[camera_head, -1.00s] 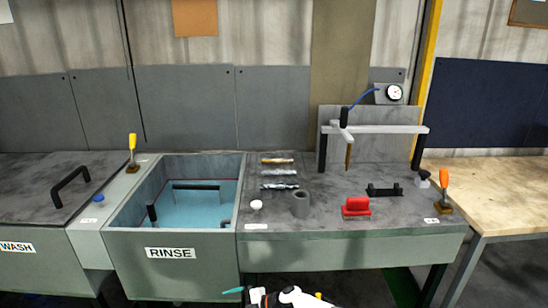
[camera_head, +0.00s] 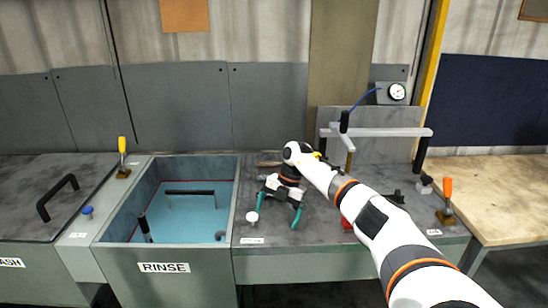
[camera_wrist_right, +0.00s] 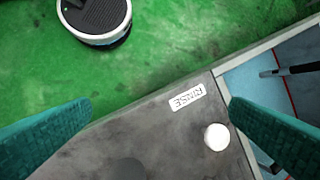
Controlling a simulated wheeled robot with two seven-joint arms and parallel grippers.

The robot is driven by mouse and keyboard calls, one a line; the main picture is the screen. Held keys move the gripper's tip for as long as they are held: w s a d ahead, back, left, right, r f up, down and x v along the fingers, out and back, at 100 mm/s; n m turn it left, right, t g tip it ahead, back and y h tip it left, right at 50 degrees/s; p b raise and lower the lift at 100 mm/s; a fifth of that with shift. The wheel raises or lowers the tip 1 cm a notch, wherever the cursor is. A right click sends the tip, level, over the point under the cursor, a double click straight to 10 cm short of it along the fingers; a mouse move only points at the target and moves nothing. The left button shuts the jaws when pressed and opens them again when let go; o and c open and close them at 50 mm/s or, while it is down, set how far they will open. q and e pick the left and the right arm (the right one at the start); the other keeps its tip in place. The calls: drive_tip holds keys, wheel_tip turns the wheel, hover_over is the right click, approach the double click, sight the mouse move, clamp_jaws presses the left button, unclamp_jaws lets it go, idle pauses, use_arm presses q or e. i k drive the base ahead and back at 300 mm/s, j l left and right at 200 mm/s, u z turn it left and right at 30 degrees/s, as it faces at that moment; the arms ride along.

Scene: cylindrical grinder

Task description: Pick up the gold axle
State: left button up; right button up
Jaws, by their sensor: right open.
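The gold axle (camera_head: 268,164) lies near the back of the grey bench, right of the rinse tank, in the head view. Only its left part shows; my right arm hides the rest. My right gripper (camera_head: 279,208) is over the bench in front of the axle, with its teal fingers spread and nothing between them. The silver axles that lay in front of the gold one are mostly hidden behind the gripper. In the right wrist view, the open fingers (camera_wrist_right: 160,135) frame the bench's front edge; the gold axle does not show there. My left gripper is not in view.
A white knob (camera_head: 252,217) stands near the left finger; it also shows in the wrist view (camera_wrist_right: 216,137). The water-filled rinse tank (camera_head: 228,245) is left.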

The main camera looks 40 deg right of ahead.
sight(273, 163)
drive_tip(key=i+l, duration=0.4)
drive_tip(key=l, duration=0.15)
drive_tip(key=i+l, duration=0.85)
drive_tip(key=l, duration=0.25)
